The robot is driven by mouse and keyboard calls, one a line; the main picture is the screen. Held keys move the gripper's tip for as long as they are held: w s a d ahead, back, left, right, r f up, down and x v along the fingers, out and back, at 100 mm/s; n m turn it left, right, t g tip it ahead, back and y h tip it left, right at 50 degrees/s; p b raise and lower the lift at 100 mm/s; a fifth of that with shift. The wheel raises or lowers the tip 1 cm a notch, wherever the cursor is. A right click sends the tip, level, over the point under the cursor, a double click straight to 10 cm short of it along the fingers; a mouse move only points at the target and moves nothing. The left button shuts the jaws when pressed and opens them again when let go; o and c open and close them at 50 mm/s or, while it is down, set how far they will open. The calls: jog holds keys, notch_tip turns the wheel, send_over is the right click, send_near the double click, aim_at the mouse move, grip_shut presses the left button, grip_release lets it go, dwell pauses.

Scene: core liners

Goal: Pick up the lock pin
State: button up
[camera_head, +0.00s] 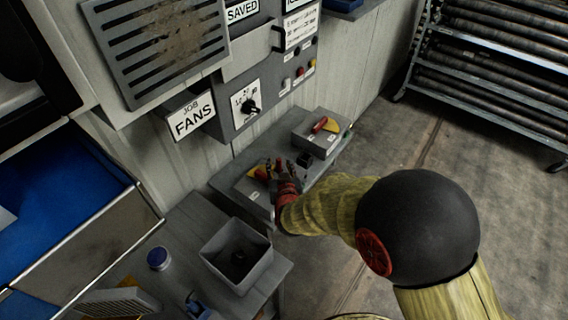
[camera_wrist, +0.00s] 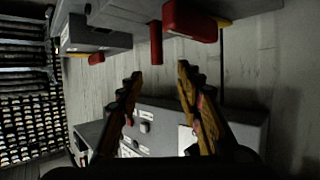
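A small red peg (camera_wrist: 156,44), which looks like the lock pin, stands out beside a larger red handle (camera_wrist: 190,20) in the wrist view. My gripper (camera_wrist: 159,72) is open, and its two yellow-and-black fingers point toward the peg. The peg lies just beyond the gap between the fingertips, with nothing held. In the head view my gripper (camera_head: 285,168) is over the nearer grey switch box, by a red handle (camera_head: 262,174) with a yellow part. The peg cannot be made out there behind my gripper.
A second grey box (camera_head: 309,143) with a red and yellow lever stands farther along the ledge. The control panel with a dial (camera_head: 250,105) is behind. An open grey bin (camera_head: 237,255) and a blue-topped can (camera_head: 159,258) are at the front. A pipe rack (camera_head: 490,55) is at right.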

aim_at(279, 160)
jog(key=x, duration=0.2)
jog(key=b+x, duration=0.1)
jog(key=x, duration=0.1)
jog(key=b+x, duration=0.1)
jog(key=x, duration=0.1)
jog(key=shift+d+f, duration=0.25)
jog(key=shift+f, duration=0.25)
jog(key=shift+w+a, duration=0.1)
jog(key=shift+w, duration=0.25)
jog(key=shift+c, duration=0.6)
jog(key=c, duration=0.7)
grip_shut()
